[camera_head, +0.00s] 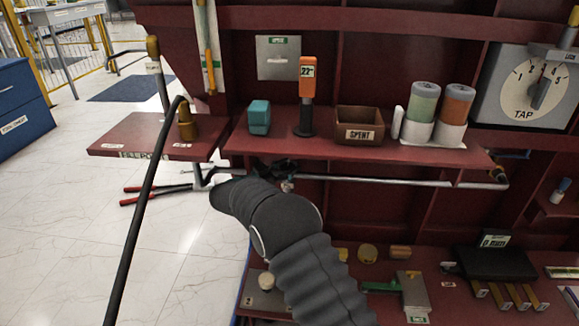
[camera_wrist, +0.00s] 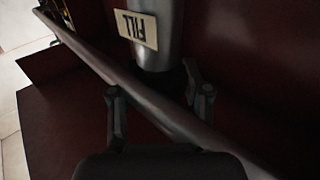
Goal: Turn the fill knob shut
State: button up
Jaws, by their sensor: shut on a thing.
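In the wrist view a grey metal cylinder (camera_wrist: 156,52) carries a pale label reading FILL (camera_wrist: 138,30), upside down. My gripper (camera_wrist: 158,85) has one finger on each side below the cylinder's lower end. It is shut on the fill knob, which is mostly hidden in shadow and behind a pipe. The pipe (camera_wrist: 95,58) crosses the wrist view diagonally, in front of the knob area. In the head view my gripper (camera_head: 282,170) is under the front edge of the red shelf, and the knob cannot be made out.
The shelf (camera_head: 345,150) above holds a teal block (camera_head: 259,117), an orange-topped tool (camera_head: 307,82), a SPENT box (camera_head: 359,125) and two capped jars. A light pipe (camera_head: 370,181) runs under the shelf. Red-handled tools (camera_head: 155,194) are at left; the lower shelf is crowded.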

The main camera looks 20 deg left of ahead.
jog(key=shift+r, duration=0.15)
jog(key=o, duration=1.2)
jog(key=shift+a, duration=0.1)
jog(key=v, duration=1.2)
